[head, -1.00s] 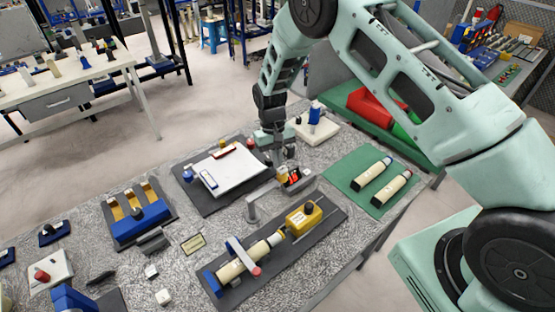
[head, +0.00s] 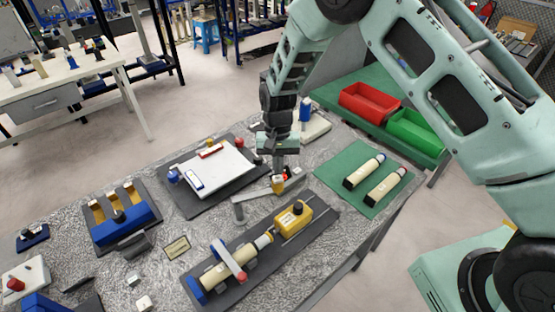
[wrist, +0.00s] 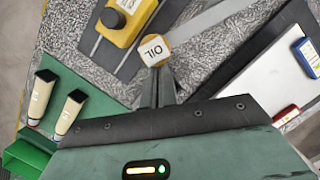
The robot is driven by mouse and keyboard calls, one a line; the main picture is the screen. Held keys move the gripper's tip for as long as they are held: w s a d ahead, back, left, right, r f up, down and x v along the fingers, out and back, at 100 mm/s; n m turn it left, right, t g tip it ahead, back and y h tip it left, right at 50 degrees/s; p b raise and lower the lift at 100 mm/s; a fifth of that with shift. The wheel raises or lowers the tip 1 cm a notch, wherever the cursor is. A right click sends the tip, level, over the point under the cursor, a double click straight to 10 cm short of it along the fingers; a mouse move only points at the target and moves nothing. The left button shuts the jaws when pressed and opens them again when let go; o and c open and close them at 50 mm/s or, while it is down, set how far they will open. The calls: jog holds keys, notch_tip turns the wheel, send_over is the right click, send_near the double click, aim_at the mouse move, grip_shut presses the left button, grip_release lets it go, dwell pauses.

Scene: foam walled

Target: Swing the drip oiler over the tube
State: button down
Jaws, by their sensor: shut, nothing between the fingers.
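The drip oiler is a grey swing arm (head: 260,198) on a short post (head: 238,212), with a small yellow cup (head: 278,185) towards its far end. In the wrist view the cup's white top reads "OIL" (wrist: 153,50). The oiler arm points away from the tube. My gripper (head: 279,176) is shut and empty, pointing down right at the cup. In the wrist view its fingers (wrist: 158,88) end beside the cup; contact is unclear.
A yellow block (head: 295,217) with a black knob sits on the fixture's rails beside the tube. Two more tubes (head: 375,178) lie on a green mat at right. A white board (head: 215,170) is behind left. Red (head: 368,107) and green (head: 417,132) bins stand beyond.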

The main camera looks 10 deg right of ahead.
jog(key=s+m, duration=0.3)
jog(key=s, duration=0.1)
jog(key=s+a+m+t+y+b, duration=0.1)
jog(key=s+m, duration=0.3)
jog(key=s+a+m+y+b, duration=0.1)
jog(key=s+m, duration=0.2)
jog(key=s, duration=0.1)
jog(key=shift+m+t, duration=0.4)
jog(key=shift+s+a+m, duration=0.8)
jog(key=shift+s+a, duration=0.35)
jog(key=shift+s, duration=0.05)
jog(key=d, duration=0.3)
jog(key=w+d+r, duration=0.1)
jog(key=shift+d, duration=0.2)
jog(key=v, duration=0.9)
jog(key=shift+s+b, duration=0.25)
jog(key=shift+b, duration=0.1)
